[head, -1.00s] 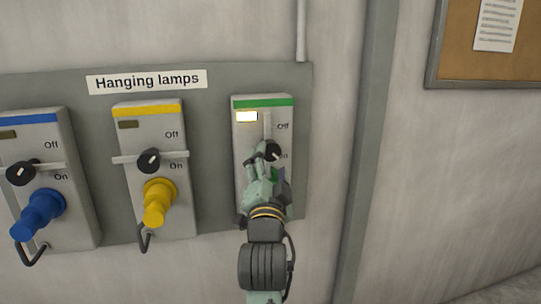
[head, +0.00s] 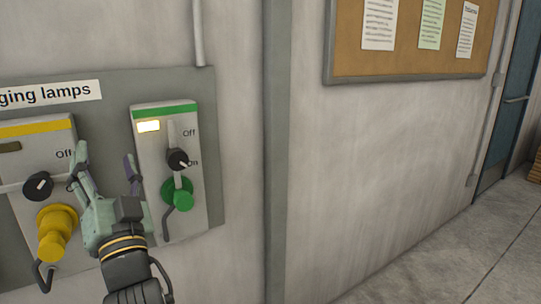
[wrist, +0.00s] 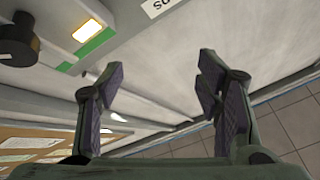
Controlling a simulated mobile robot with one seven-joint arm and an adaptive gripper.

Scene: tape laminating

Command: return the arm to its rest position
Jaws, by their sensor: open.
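My gripper (head: 105,165) is open and empty in the head view, in front of the gap between the yellow and green switch boxes. In the wrist view its two fingers (wrist: 160,75) stand wide apart with nothing between them. The green-striped switch box (head: 150,190) has a lit indicator (head: 148,126), a black knob (head: 177,160) beside the On label, and a green plug (head: 180,198). My gripper is clear of that knob. In the wrist view the lit indicator (wrist: 87,31) and black knob (wrist: 18,42) show at upper left.
The yellow-striped switch box (head: 38,180) with its yellow plug (head: 55,232) is close left of my gripper. A wall post (head: 277,150) stands to the right, then bare wall below a cork board (head: 400,60). Open floor (head: 450,260) lies at lower right.

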